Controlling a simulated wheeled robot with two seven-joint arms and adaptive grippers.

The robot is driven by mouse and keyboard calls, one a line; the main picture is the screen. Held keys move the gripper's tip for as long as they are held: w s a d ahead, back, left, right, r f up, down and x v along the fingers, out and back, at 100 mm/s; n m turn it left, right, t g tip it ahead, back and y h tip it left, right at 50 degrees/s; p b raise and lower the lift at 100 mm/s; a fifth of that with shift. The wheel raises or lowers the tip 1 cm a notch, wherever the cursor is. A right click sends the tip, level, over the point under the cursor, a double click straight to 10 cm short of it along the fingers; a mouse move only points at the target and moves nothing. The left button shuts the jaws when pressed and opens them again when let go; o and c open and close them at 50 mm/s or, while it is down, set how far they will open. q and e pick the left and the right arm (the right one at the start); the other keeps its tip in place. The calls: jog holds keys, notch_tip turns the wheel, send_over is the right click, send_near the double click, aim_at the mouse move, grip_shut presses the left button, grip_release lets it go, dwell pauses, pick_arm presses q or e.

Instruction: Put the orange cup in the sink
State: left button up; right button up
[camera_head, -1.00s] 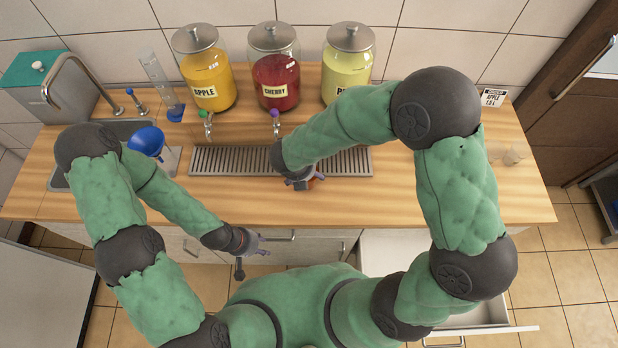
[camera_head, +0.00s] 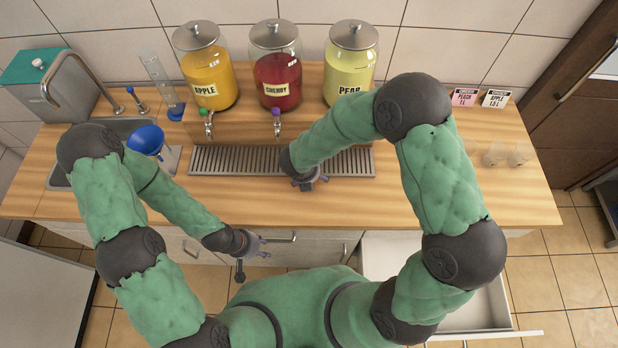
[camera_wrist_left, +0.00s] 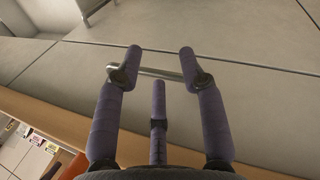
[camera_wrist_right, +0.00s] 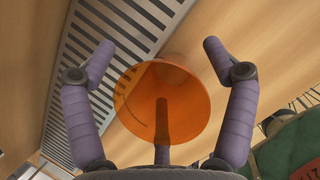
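The orange cup (camera_wrist_right: 165,105) shows in the right wrist view beside the slotted drip tray, with its wide mouth towards the camera. My right gripper (camera_wrist_right: 158,62) is open, with its fingers on either side of the cup and visible gaps between. In the head view my right gripper (camera_head: 308,184) is low at the tray's front edge and the cup is hidden. My left gripper (camera_head: 262,246) is open and empty in front of the counter; its spread fingers also show in the left wrist view (camera_wrist_left: 160,62). The sink (camera_head: 122,128) is at the counter's left end, partly behind my left arm.
The drip tray (camera_head: 225,160) lies below the apple, cherry and pear dispensers (camera_head: 276,85). A blue funnel (camera_head: 146,140) stands beside the sink. Clear cups (camera_head: 506,155) and label cards (camera_head: 496,98) are at the right. A drawer (camera_head: 480,305) stands open below.

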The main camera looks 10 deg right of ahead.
jog(key=c, duration=0.7)
jog(key=shift+r, duration=0.1)
jog(key=shift+c, duration=0.3)
